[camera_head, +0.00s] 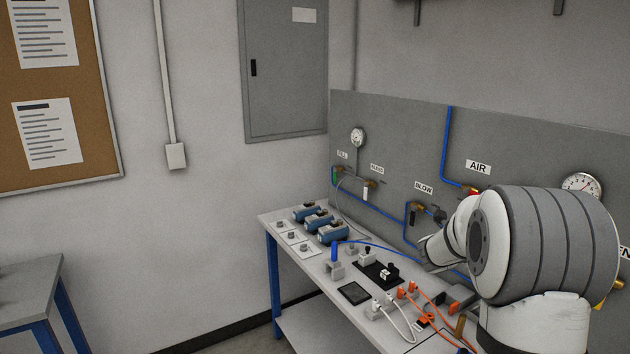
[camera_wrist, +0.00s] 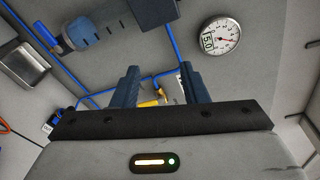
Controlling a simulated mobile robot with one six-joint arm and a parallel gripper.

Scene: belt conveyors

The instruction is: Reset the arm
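My arm (camera_head: 545,245) stands folded at the right of the head view, in front of the right end of the bench and the grey panel. My gripper is hidden or unclear behind my arm links in the head view. In the wrist view my gripper (camera_wrist: 159,80) shows two dark blue fingers standing apart, with nothing held between them. A yellow valve handle (camera_wrist: 149,103) and blue hose show behind the fingers, apart from them as far as I can tell.
A white-topped bench (camera_head: 318,265) carries blue cylinders (camera_head: 333,232), a black tablet (camera_head: 354,293), and orange cables (camera_head: 440,312). A grey panel (camera_head: 440,150) with hoses and valves rises behind it. A gauge (camera_wrist: 221,36) is near my gripper. The floor at left is partly clear beside a side table (camera_head: 30,290).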

